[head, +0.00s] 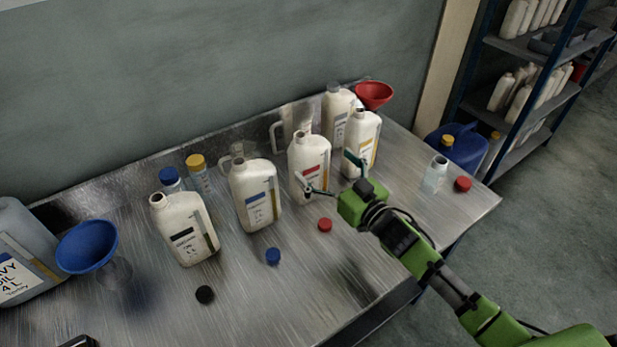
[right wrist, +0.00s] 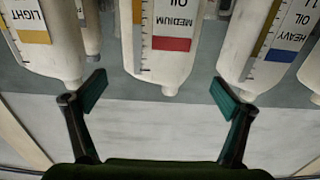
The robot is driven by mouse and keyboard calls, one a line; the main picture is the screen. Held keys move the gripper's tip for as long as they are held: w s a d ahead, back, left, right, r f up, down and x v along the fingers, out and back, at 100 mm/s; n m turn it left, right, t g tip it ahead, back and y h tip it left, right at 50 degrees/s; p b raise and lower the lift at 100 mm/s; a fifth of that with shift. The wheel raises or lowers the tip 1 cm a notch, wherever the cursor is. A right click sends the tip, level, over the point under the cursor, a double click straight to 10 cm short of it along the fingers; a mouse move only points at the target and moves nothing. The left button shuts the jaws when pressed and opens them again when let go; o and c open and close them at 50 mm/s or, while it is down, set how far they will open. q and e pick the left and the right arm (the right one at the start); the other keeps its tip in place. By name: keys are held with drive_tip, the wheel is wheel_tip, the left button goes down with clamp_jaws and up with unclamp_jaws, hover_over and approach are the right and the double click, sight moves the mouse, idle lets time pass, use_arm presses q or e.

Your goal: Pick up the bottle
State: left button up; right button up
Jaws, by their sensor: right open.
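Several white oil bottles stand upright on a metal table. The bottle with the red label (head: 310,160) is uncapped and directly in front of my right gripper (head: 328,172). In the right wrist view, that medium oil bottle (right wrist: 158,65) appears upside down, between the two spread fingers of my right gripper (right wrist: 160,90). The gripper is open and empty; I cannot tell whether a finger touches a bottle. The yellow-label bottle (head: 361,142) is close to one finger, and the blue-label bottle (head: 256,193) is to the left. The black-label bottle (head: 185,228) is farther left. My left gripper is out of view.
Loose red (head: 325,225), blue (head: 273,256) and black (head: 205,294) caps lie in front of the bottles. A blue funnel (head: 88,246) and a large jug (head: 25,255) are at left, a red funnel (head: 374,94) at the back. The table's front is mostly clear.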

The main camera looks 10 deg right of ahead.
sight(316, 156)
drive_tip(key=x, duration=0.2)
drive_tip(key=shift+w+a+r+p, duration=0.1)
drive_tip(key=shift+w+r+p, duration=0.05)
drive_tip(key=shift+w+p, duration=0.2)
drive_tip(key=x, duration=0.3)
drive_tip(key=shift+w+p, duration=0.3)
drive_tip(key=shift+p, duration=0.1)
drive_tip(key=shift+w+a, duration=0.2)
drive_tip(key=shift+w, duration=0.25)
drive_tip(key=c, duration=2.1)
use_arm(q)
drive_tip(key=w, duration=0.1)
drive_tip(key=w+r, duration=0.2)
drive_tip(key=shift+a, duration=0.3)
use_arm(e)
drive_tip(key=shift+c, duration=0.6)
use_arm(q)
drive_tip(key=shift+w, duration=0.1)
use_arm(e)
drive_tip(key=shift+r, duration=0.1)
